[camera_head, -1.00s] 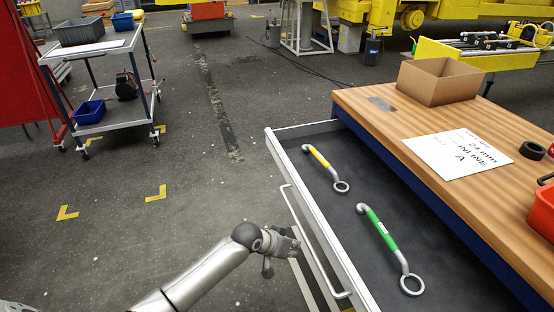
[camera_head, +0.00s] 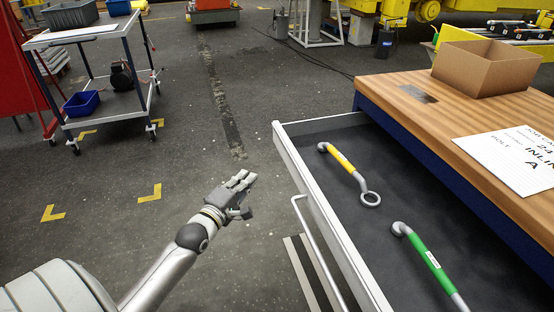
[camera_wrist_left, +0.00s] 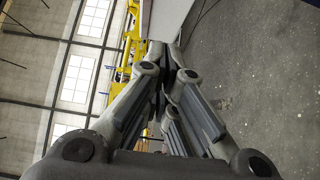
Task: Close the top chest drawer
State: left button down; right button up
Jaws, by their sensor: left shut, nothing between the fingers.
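The top chest drawer (camera_head: 325,204) stands open under the wooden worktop (camera_head: 447,125), its white front and bar handle (camera_head: 318,250) facing left. Inside lie a wrench with a yellow grip (camera_head: 341,158) and one with a green grip (camera_head: 426,259). My left gripper (camera_head: 246,184) is shut and empty over the floor, left of the drawer front and apart from it. In the left wrist view its fingers (camera_wrist_left: 168,75) are together with nothing held. My right gripper is not in view.
On the worktop are a cardboard box (camera_head: 485,68) and a paper sign (camera_head: 510,158). A cart (camera_head: 90,33) with blue bins stands at the upper left. The floor (camera_head: 178,120) between cart and drawer is clear.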

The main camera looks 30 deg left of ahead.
pick_arm(q)
send_near(283, 150)
jog(key=w+a, duration=0.1)
jog(key=a, duration=0.2)
jog(key=w+d, duration=0.2)
jog(key=w, duration=0.1)
jog(key=shift+w+d, duration=0.2)
jog(key=shift+w, duration=0.15)
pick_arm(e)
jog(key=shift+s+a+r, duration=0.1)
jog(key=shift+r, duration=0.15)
pick_arm(q)
jog(key=shift+d, duration=0.1)
